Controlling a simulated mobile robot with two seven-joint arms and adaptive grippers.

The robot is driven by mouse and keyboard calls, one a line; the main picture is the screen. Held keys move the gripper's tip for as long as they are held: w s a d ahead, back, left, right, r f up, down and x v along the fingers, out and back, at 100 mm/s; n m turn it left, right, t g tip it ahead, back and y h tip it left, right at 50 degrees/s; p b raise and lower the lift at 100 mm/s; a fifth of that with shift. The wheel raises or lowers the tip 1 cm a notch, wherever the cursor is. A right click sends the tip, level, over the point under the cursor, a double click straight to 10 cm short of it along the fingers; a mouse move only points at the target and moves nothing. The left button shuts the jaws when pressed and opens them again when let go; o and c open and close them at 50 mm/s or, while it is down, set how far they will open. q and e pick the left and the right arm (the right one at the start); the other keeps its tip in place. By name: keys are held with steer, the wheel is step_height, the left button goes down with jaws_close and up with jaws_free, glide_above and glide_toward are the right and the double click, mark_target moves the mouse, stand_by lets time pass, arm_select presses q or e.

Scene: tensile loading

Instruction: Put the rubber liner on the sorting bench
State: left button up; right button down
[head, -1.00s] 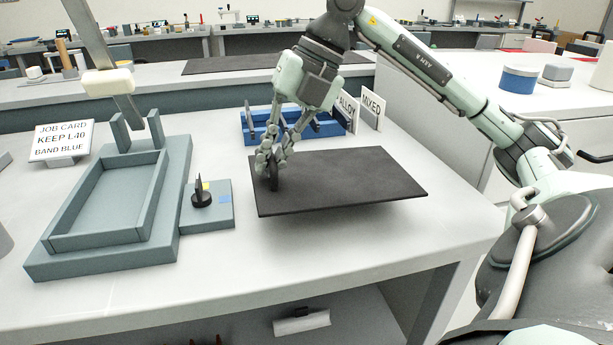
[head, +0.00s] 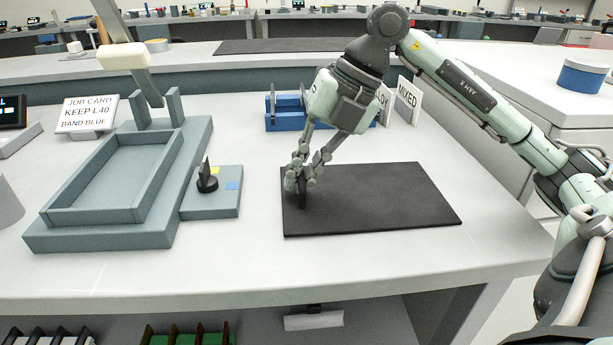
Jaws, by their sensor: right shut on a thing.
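The rubber liner (head: 385,195) is a flat black rectangular mat over the right part of the near pale bench (head: 480,255). It looks flat on the bench top or very close to it; I cannot tell whether its whole underside touches. My right gripper (head: 303,186) points down at the liner's left end, shut on a small dark upright tab there. The fingers partly hide the tab. My left gripper is not in view.
A grey fixture (head: 195,150) with a shallow tray and a small dark-knobbed block (head: 222,205) stands to the left. Behind are a blue rack (head: 285,122), a MIXED sign (head: 405,100) and a job card (head: 87,114). Bare bench lies in front.

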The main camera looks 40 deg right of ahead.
steer(key=c, duration=1.6)
jaws_free()
steer(key=shift+c, duration=0.2)
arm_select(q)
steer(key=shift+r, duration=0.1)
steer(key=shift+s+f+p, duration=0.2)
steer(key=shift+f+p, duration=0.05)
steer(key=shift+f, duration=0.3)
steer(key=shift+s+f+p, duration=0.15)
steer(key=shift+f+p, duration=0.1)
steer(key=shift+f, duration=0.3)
arm_select(e)
steer(key=v, duration=1.2)
